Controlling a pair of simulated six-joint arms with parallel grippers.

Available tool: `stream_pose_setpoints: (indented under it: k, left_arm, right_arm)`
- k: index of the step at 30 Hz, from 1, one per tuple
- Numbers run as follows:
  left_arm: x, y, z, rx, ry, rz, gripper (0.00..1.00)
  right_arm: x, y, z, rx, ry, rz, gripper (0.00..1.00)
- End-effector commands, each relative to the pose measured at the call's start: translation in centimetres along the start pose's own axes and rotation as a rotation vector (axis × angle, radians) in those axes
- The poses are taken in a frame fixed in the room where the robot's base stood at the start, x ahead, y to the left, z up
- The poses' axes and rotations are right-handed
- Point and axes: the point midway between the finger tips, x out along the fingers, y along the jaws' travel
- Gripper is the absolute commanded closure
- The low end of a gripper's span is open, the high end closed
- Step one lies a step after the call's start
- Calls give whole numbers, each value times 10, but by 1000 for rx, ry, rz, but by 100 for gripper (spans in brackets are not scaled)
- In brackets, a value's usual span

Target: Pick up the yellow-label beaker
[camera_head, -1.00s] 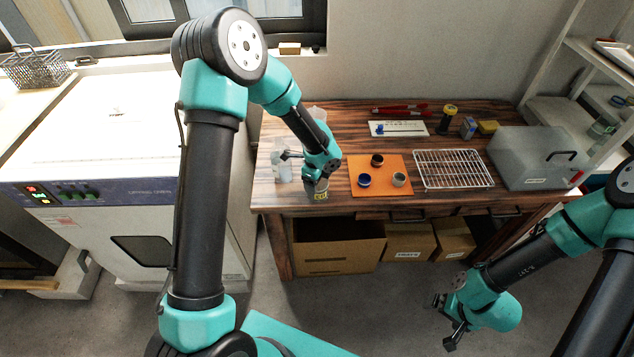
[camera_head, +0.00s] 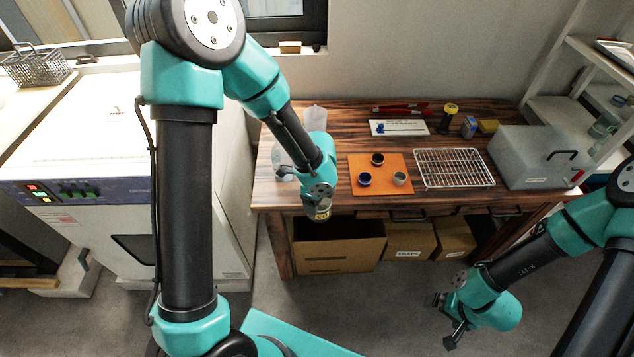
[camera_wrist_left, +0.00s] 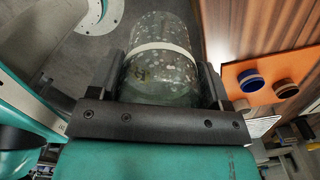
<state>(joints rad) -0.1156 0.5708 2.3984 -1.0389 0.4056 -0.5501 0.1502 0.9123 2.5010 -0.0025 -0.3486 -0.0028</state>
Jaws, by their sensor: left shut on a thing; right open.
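The yellow-label beaker (camera_head: 320,215) hangs under my left gripper (camera_head: 319,203), just beyond the front edge of the table. Its yellow label shows in the head view. In the left wrist view the beaker (camera_wrist_left: 160,62) is clear glass with a pale band around it and sits between the two dark fingers, which are shut on it. The wrist hides much of it in the head view. My right gripper (camera_head: 447,322) is open and empty, low at the right in front of the table.
An orange mat (camera_head: 390,187) with three small capped containers lies right of the left gripper, with a wire rack (camera_head: 453,168) beyond it. Other glassware (camera_head: 282,160) stands behind the left forearm. An open cardboard box (camera_head: 340,250) is below. The drying oven (camera_head: 70,195) is at left.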

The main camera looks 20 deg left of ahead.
Motion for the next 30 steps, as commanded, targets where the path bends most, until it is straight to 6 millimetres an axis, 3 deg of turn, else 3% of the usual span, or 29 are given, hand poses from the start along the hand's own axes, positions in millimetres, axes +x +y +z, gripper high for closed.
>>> stream_pose_setpoints:
  k: [4, 10, 30]
  left_arm:
    - [-3, 26, -14, 3, 0, 1, 54]
    - [-4, 42, -23, 0, 0, 0, 54]
    - [-5, 45, -25, -3, -1, 0, 54]
  right_arm:
    - [0, 0, 0, 0, 0, 0, 0]
    - [0, 0, 0, 0, 0, 0, 0]
    - [0, 0, 0, 0, 0, 0, 0]
